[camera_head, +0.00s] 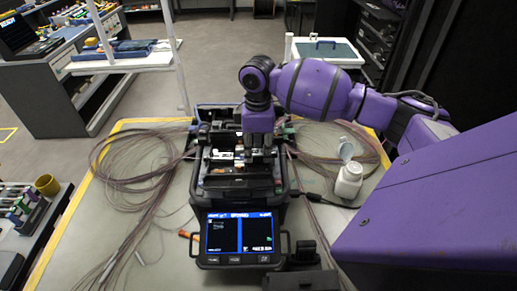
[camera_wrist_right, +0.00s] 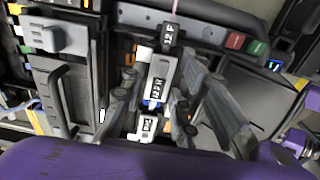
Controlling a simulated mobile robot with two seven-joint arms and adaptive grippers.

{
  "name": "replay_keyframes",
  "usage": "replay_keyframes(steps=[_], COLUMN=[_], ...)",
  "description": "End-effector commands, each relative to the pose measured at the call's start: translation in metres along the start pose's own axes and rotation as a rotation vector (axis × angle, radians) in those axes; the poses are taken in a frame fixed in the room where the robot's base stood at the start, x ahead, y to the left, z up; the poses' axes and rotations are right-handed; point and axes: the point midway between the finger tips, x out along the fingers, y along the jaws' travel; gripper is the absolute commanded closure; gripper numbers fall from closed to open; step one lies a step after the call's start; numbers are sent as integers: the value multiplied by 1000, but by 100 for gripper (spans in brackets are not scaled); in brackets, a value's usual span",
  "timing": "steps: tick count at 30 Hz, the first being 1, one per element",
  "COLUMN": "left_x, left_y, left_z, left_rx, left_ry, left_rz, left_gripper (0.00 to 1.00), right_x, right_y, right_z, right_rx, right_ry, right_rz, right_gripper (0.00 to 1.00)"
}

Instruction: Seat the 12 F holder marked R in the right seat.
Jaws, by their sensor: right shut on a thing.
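The black fusion splicer (camera_head: 282,205) stands on the table with its lid side away from me and its lit screen (camera_head: 238,235) towards me. My right gripper (camera_head: 258,148) comes down from above over the right part of its open work area. In the right wrist view, my right gripper (camera_wrist_right: 158,105) has its grey fingers on either side of a pale holder (camera_wrist_right: 160,70) with a black 12 F label. It is shut on this holder. The right seat is hidden under the holder and fingers. My left gripper is out of view.
Coiled fibre cables lie left (camera_head: 130,165) and right (camera_head: 335,140) of the splicer. A white bottle (camera_head: 348,180) with its cap open stands at right. Green and red buttons (camera_wrist_right: 257,47) show in the wrist view. The table's left front has loose cable ends.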

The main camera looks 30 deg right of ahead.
Motion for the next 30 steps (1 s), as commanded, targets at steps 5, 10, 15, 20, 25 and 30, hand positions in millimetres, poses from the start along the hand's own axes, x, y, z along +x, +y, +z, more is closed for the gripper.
replay_keyframes(steps=[5, 10, 15, 20, 25, 30], left_x=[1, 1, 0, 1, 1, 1], left_y=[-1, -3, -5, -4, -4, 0], left_z=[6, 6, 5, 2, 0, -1], left_rx=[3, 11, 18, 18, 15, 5], left_ry=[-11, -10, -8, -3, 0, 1], left_rz=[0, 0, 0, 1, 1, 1], left_gripper=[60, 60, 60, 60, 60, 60], right_x=[21, 21, 17, 13, 10, 3], right_y=[-8, -8, -6, -5, -4, -3], right_z=[0, 0, 0, 0, 0, 0], right_rx=[-3, -3, -2, -2, -2, -2], right_ry=[-7, -7, -5, -4, -3, -2], right_rz=[-26, -26, -19, -14, -11, -9], right_gripper=[100, 53, 50, 50, 50, 50])
